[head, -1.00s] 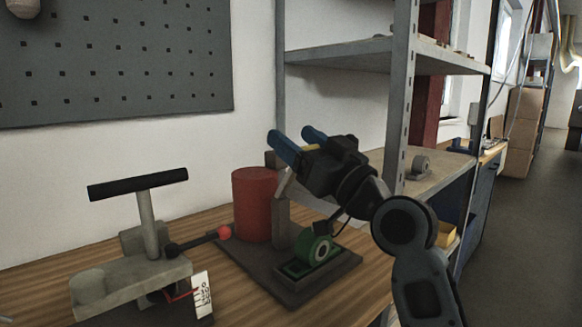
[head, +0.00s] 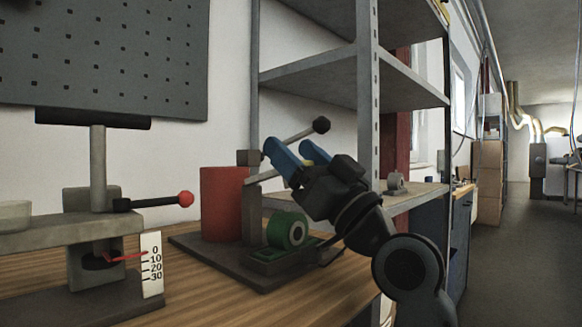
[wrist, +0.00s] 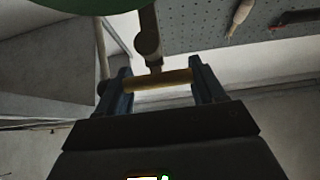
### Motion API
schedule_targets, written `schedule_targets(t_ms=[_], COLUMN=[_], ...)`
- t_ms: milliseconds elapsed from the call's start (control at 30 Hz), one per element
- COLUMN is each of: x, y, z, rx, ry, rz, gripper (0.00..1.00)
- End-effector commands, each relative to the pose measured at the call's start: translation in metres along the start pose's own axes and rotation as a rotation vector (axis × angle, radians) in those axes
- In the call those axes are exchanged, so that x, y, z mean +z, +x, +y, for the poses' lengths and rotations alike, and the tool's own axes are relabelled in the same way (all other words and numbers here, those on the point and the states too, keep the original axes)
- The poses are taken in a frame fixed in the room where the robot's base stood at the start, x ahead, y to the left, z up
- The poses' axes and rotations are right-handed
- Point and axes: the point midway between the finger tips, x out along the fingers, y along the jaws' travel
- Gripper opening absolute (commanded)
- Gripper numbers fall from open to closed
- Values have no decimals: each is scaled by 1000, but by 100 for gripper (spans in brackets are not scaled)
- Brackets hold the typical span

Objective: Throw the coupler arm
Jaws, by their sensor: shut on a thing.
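A bench device has a dark base (head: 205,250), a red cylinder (head: 222,205), a grey post and a green wheel (head: 287,231). A pale metal arm (head: 263,176) slants up from the post, passes behind my gripper and seems to end in a black ball knob (head: 321,125); I take it for the coupler arm. My gripper (head: 287,148) is beside the post top, with blue fingers pointing up and left. In the wrist view my gripper (wrist: 160,70) has a brass-coloured bar (wrist: 157,80) across between its fingers. How the bar joins the arm is partly hidden.
At left stands a press with a black crossbar (head: 93,119), a red-knobbed lever (head: 155,201) and a scale card (head: 151,264). A metal shelf post (head: 368,110) stands close behind my gripper. A grey pegboard (head: 110,55) hangs on the wall. Open floor lies at right.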

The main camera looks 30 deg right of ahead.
Motion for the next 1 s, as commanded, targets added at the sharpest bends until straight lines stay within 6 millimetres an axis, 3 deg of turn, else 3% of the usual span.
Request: schedule_targets(t_ms=[200, 833, 867, 1000], x=[6, 8, 8, 9], y=[-10, -13, -13, -12], z=[0, 0, 0, 0], rx=[1, 1, 1, 1], ry=[-2, -1, -1, -1], rz=[4, 1, 1, 0], gripper=[14, 13, 71, 84])
